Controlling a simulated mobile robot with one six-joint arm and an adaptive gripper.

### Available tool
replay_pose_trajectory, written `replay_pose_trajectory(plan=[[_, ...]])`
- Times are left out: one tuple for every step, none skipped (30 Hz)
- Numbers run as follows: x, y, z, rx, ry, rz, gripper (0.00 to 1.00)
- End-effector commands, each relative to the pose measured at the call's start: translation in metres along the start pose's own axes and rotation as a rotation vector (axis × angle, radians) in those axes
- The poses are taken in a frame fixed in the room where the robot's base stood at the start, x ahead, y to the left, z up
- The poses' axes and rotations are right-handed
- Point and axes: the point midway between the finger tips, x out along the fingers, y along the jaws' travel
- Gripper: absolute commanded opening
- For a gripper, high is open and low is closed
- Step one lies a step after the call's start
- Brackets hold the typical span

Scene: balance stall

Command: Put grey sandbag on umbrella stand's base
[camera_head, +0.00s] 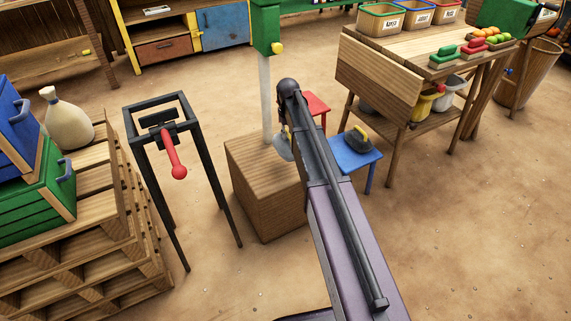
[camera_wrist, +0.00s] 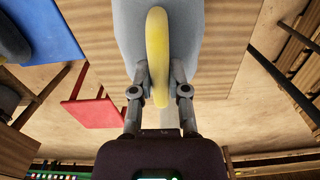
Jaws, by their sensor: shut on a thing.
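The grey sandbag (camera_wrist: 192,35) is light grey with a yellow handle (camera_wrist: 157,45). My gripper (camera_wrist: 158,88) is shut on that handle in the wrist view. In the head view the sandbag (camera_head: 283,149) shows partly beside my arm, which hides most of my gripper. The umbrella stand seems to be the wooden block (camera_head: 262,200) with a pale pole (camera_head: 265,95) rising from it. The sandbag is over the block's top, near the pole. The block's top (camera_wrist: 225,70) also lies behind the sandbag in the wrist view. I cannot tell whether the sandbag touches it.
A blue stool (camera_head: 362,160) right of the block bears a dark weight (camera_head: 356,146) with a yellow handle. A red stool (camera_head: 318,102) stands behind. A black frame (camera_head: 194,150) with a red handle is left. Wooden pallets (camera_head: 95,265) and a table (camera_head: 375,75) flank the floor.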

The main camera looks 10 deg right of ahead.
Motion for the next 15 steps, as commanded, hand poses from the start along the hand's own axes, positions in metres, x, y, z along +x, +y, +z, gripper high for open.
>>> replay_pose_trajectory(plan=[[0.003, 0.001, 0.012, -0.001, -0.001, 0.000, 0.00], [0.004, 0.001, 0.017, -0.002, -0.001, 0.000, 0.00], [0.005, 0.002, 0.025, -0.005, -0.001, 0.000, 0.00], [0.007, 0.003, 0.032, -0.008, -0.001, 0.000, 0.00], [0.008, 0.003, 0.040, -0.010, -0.001, 0.000, 0.00], [0.010, 0.004, 0.050, -0.013, -0.001, 0.000, 0.00], [0.012, 0.005, 0.058, -0.015, -0.001, 0.000, 0.00], [0.014, 0.006, 0.066, -0.018, -0.001, 0.000, 0.00], [0.016, 0.007, 0.077, -0.022, 0.000, 0.000, 0.00], [0.017, 0.007, 0.085, -0.025, 0.000, 0.000, 0.00], [0.019, 0.008, 0.093, -0.027, 0.000, 0.000, 0.00], [0.021, 0.009, 0.103, -0.032, 0.000, 0.000, 0.00], [0.022, 0.009, 0.111, -0.035, 0.000, 0.000, 0.00], [0.023, 0.010, 0.117, -0.037, 0.000, 0.000, 0.00], [0.025, 0.010, 0.126, -0.039, 0.000, 0.000, 0.00]])
